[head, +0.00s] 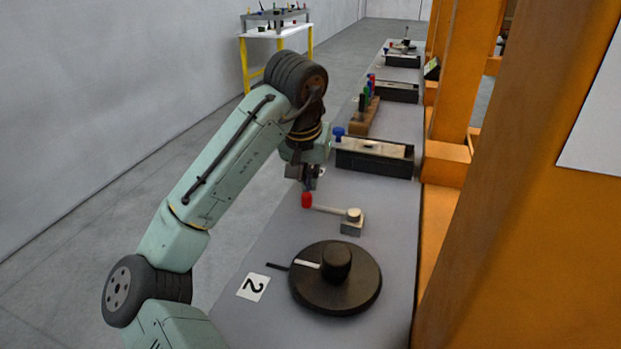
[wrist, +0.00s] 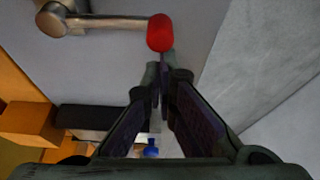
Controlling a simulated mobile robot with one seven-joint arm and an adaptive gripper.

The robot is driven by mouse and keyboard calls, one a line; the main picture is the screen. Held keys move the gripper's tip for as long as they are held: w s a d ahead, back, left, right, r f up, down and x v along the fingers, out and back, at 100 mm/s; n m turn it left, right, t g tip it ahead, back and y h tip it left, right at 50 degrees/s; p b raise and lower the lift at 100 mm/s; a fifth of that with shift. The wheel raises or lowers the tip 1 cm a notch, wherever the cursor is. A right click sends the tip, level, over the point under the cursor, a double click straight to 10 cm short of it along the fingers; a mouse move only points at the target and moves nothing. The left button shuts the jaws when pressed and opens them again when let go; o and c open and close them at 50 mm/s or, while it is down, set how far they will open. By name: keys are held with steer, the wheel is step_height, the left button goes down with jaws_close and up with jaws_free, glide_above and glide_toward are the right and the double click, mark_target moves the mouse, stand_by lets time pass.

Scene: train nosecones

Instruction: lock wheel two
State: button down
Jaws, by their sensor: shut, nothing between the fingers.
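Wheel two is a round black disc (head: 347,290) with a black central knob and a white stripe, lying on the grey bench beside a white card marked 2 (head: 253,287). Behind it is a lever with a metal arm (head: 330,210) on a square pivot block (head: 352,225) and a red knob (head: 306,200) at its left end. The red knob also shows in the wrist view (wrist: 160,32). My gripper (head: 309,184) is shut and empty, with its fingertips (wrist: 160,68) right beside the red knob. I cannot tell whether they touch it.
A black box with a light top (head: 375,155) and a blue knob (head: 338,132) stands behind the lever. A wooden block with coloured pegs (head: 362,117) is farther back. Orange posts (head: 459,75) line the right edge. Open floor lies left of the bench.

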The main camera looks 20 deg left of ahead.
steer(key=w, duration=0.1)
steer(key=w+p, duration=0.1)
steer(key=w+r, duration=0.1)
steer(key=shift+w+a, duration=0.35)
steer(key=shift+w, duration=0.05)
steer(key=v, duration=0.9)
steer(key=shift+d+b, duration=0.2)
steer(key=shift+b, duration=0.1)
steer(key=shift+s, duration=0.15)
